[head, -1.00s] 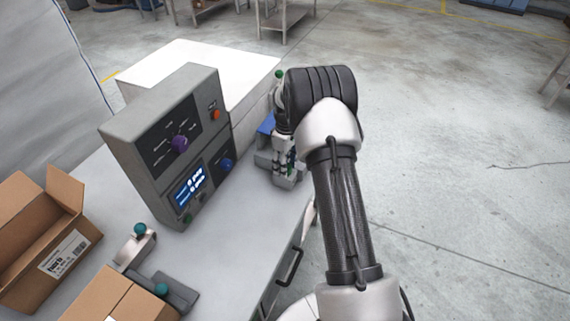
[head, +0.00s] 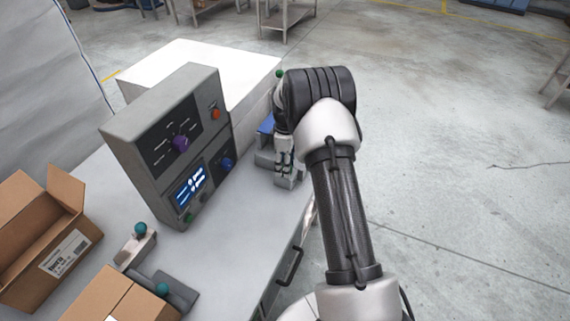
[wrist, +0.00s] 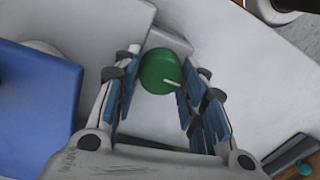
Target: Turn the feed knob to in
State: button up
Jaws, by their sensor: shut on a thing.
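A round green knob (wrist: 160,72) with a white pointer line sits between the fingers of my gripper (wrist: 158,88) in the wrist view. The line points right and slightly down in that view. The blue-padded fingers are shut on the knob's sides. No label can be read beside it, so I cannot tell its marked position. In the head view my gripper (head: 284,172) points down at a small grey unit (head: 264,159) on the bench, right of the control box. The knob is hidden there by my gripper and arm.
A blue object (wrist: 38,98) lies close left of my gripper. Cardboard boxes (head: 62,250) and teal-knobbed fixtures (head: 140,228) stand at left.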

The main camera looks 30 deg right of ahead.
jog(key=o, duration=1.1)
